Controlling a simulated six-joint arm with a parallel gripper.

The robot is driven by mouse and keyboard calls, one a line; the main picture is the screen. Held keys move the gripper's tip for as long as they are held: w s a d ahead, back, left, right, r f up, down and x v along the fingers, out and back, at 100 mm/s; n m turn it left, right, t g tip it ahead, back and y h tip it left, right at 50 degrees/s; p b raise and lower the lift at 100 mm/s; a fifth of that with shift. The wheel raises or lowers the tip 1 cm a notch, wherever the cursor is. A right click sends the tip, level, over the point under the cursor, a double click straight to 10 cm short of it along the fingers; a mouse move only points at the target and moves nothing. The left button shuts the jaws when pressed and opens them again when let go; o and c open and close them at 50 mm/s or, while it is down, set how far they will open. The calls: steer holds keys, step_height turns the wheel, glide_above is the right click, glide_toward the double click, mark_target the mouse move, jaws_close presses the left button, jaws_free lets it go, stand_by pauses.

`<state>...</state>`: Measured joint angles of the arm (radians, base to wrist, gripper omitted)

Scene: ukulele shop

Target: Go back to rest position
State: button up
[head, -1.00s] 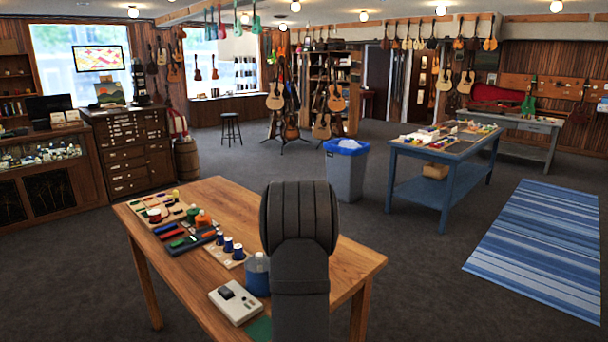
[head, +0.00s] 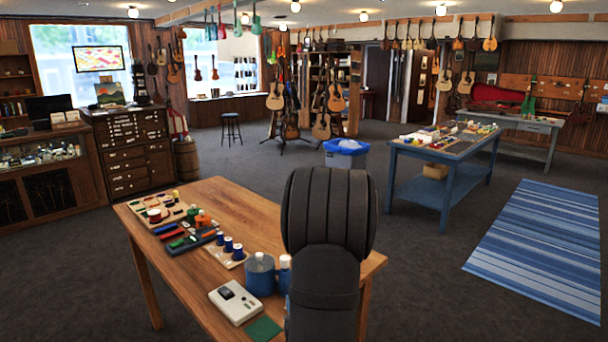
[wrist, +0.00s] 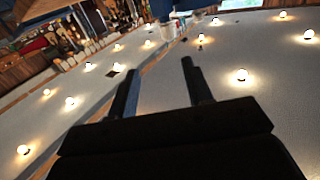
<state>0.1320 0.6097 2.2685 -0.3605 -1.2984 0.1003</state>
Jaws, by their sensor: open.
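My gripper (wrist: 160,78) shows in the wrist view with its two dark fingers apart and nothing between them. The wrist camera looks toward the ceiling and its round lamps. In the head view my dark arm stands in front of the right part of the wooden table (head: 225,195) and hides that part. The gripper itself is not visible in the head view.
The table carries a white device (head: 235,302), a large blue bottle (head: 260,276), a smaller blue bottle (head: 285,272) and several small parts. A bin with a blue liner (head: 346,148) and a blue workbench (head: 440,190) stand beyond. The striped rug (head: 540,245) is clear.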

steer(key=shift+w+d+f+m+g+h, duration=0.15)
steer(key=shift+d+f+m+h, duration=0.25)
steer(key=shift+d+h, duration=0.15)
steer(key=shift+w+d+f+m+g+h, duration=0.1)
steer(key=shift+d+f+m+g+h, duration=0.05)
steer(key=shift+d+f+m+h, duration=0.3)
steer(key=shift+d+r, duration=0.1)
steer(key=w+a+y, duration=0.1)
steer(key=w+a, duration=0.1)
steer(key=w, duration=0.3)
steer(key=w+a+r+n+y, duration=0.1)
steer(key=w+a, duration=0.2)
steer(key=w, duration=0.2)
steer(key=w+a+r+n, duration=0.1)
steer(key=w+a, duration=0.1)
steer(key=w, duration=0.3)
steer(key=shift+w+a+y, duration=0.15)
steer(key=shift+w+y, duration=0.25)
steer(key=shift+s, duration=0.1)
